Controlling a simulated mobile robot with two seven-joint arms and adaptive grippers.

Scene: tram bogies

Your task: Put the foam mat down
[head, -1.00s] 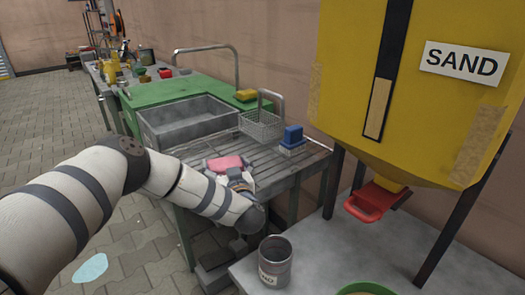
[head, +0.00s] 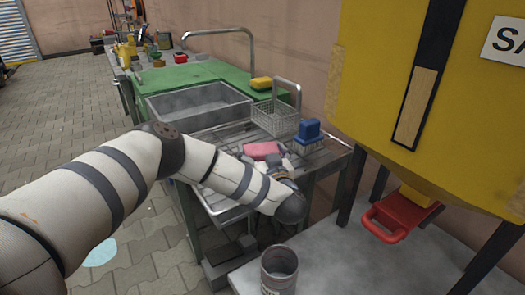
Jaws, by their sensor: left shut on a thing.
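A pink flat piece (head: 262,149), which I take to be the foam mat, shows at the end of my left arm, over the slatted grey draining table. My left gripper (head: 277,160) is shut on it; the wrist hides much of the fingers and part of the piece. I cannot tell whether the pink piece touches the slats (head: 323,157). My right gripper is not in view.
A blue block (head: 308,130) and a wire basket (head: 270,120) stand behind the gripper. A grey basin (head: 205,107) is to the left. A yellow sponge (head: 261,84) lies farther back. A can (head: 279,268) and yellow sand hopper (head: 460,100) are at the right.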

